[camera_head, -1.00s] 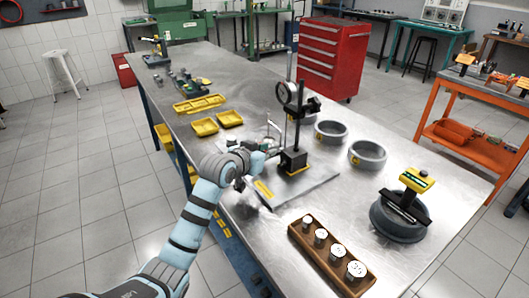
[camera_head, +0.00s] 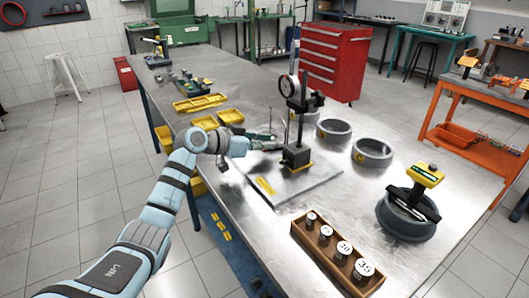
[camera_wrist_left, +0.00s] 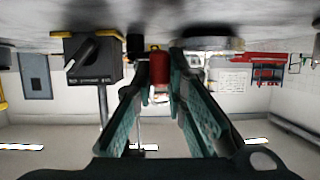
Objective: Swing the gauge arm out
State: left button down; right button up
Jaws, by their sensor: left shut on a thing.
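The gauge stand (camera_head: 297,156) is upright on a flat plate (camera_head: 318,177) on the metal bench. Its dark post carries a round dial gauge (camera_head: 288,86) near the top. My left gripper (camera_head: 272,143) reaches in from the left, low over the plate, just left of the stand's base. The stand's black base also shows there (camera_wrist_left: 92,62). My right gripper is out of view.
Grey rings (camera_head: 373,153) lie right of the stand. A dark ring with a yellow-topped tool (camera_head: 408,215) is at front right. Yellow trays (camera_head: 199,103) lie farther back.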

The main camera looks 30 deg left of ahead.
pick_arm(q)
jog(key=shift+w+a+f+m+g+h+b, duration=0.2)
jog(key=shift+f+m+g+h+b, duration=0.1)
jog(key=shift+m+h+b, duration=0.15)
jog(key=shift+w+m+b, duration=0.1)
jog(key=shift+m+b, duration=0.15)
jog(key=shift+b, duration=0.05)
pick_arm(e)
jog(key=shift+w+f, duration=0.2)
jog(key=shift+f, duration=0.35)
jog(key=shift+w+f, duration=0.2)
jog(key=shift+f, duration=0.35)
pick_arm(q)
jog(key=shift+r, duration=0.1)
jog(key=c, duration=1.6)
grip_release()
